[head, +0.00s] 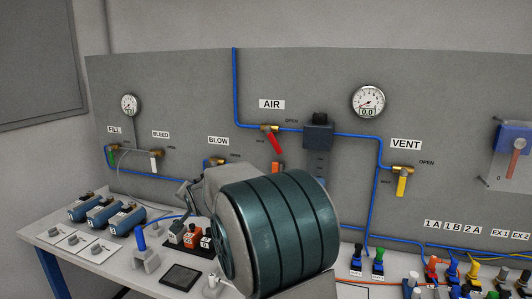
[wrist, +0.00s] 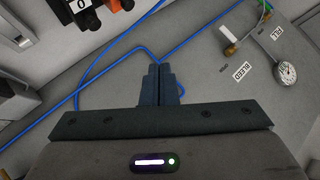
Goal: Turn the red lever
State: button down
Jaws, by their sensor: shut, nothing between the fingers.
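The red lever (head: 274,142) hangs tilted down to the right from a brass valve on the blue line under the AIR label (head: 271,104), in the head view. It does not show in the wrist view. My gripper (wrist: 158,68) is shut and empty in the wrist view, its two dark fingers together over the blue hose. My arm's large dark wrist covers the lower middle of the head view, below the red lever, and the fingertips cannot be made out there.
A yellow lever (head: 402,186) hangs under VENT. A white lever (head: 154,161) under BLEED also shows in the wrist view (wrist: 229,32). The bench holds blue units (head: 103,214), push buttons (head: 191,237) and, at right, several coloured fittings (head: 450,272). The BLOW valve is partly hidden.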

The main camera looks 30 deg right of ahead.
aim_at(273, 140)
jog(key=s+d+f+n+g+h, duration=0.2)
jog(key=d+n+h, duration=0.2)
jog(key=d+n, duration=0.15)
jog(key=s+d+f+n+g+h, duration=0.1)
jog(key=d+f+n+g+h, duration=0.25)
jog(key=n, duration=0.35)
jog(key=w+d+r+n+t+h+p, duration=0.1)
jog(key=d+r+n+t+h, duration=0.1)
jog(key=r+n+h, duration=0.4)
jog(key=w+d+r+n+t+h+p, duration=0.1)
jog(key=d+r+n+t+h, duration=0.15)
jog(key=r, duration=0.45)
jog(key=shift+n, duration=0.4)
jog(key=w+d+r+p, duration=0.1)
jog(key=d, duration=0.2)
jog(key=d+r+p, duration=0.1)
jog(key=d, duration=0.2)
jog(key=w+d+r+p, duration=0.1)
jog(key=d, duration=0.3)
jog(key=shift+w+p, duration=0.3)
jog(key=shift+p, duration=0.05)
jog(key=shift+r, duration=0.1)
jog(key=shift+s+n, duration=0.1)
jog(key=shift+n, duration=0.2)
